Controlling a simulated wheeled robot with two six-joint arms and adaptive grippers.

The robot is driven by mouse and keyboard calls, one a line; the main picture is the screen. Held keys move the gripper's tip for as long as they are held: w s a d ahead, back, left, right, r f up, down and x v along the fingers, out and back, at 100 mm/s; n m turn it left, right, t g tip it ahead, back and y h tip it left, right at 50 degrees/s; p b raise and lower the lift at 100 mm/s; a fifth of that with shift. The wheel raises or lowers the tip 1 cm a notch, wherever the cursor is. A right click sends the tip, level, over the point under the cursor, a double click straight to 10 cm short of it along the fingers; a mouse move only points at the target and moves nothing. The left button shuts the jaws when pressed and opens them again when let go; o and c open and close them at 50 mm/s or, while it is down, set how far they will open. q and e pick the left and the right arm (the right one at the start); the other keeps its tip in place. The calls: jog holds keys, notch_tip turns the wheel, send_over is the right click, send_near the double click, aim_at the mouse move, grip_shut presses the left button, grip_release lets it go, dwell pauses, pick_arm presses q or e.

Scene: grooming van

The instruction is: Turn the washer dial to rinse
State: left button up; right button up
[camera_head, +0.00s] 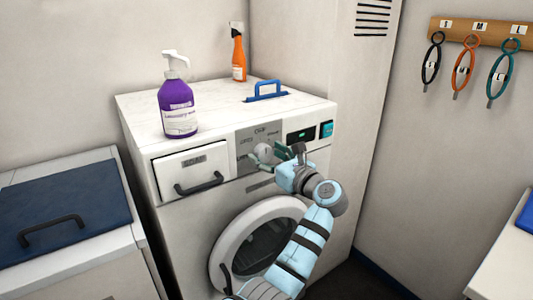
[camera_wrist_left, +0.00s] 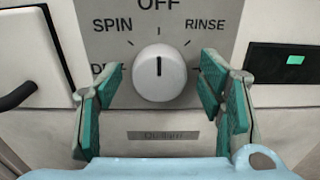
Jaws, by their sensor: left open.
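The washer dial (camera_head: 264,152) is a round white knob on the grey control panel (camera_head: 245,141) of the white washer. In the left wrist view the dial (camera_wrist_left: 160,72) has a dark pointer line straight up toward OFF. SPIN is printed up left, RINSE (camera_wrist_left: 205,24) up right, and a partly hidden label starting with D at left. My left gripper (camera_head: 277,155) is in front of the panel. Its green-padded fingers (camera_wrist_left: 155,92) are open, one on each side of the dial, with a visible gap to it. My right gripper is not in view.
A soap drawer (camera_head: 189,170) with a dark handle is left of the panel, a small display (camera_head: 300,135) right. A purple pump bottle (camera_head: 177,105), orange spray bottle (camera_head: 239,56) and blue-handled brush (camera_head: 266,91) stand on top. The round door (camera_head: 230,235) is below.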

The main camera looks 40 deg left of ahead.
pick_arm(q)
jog(key=c, duration=1.1)
jog(key=shift+r, duration=0.1)
jog(key=shift+r+m+p, duration=0.1)
jog(key=shift+m+p, duration=0.7)
jog(key=shift+p, duration=0.1)
jog(key=m+p, duration=0.2)
jog(key=m, duration=0.1)
jog(key=shift+p, duration=0.4)
jog(key=shift+w+m+p, duration=0.15)
jog(key=shift+m+p, duration=1.4)
jog(key=shift+m, duration=0.45)
jog(key=shift+f, duration=0.2)
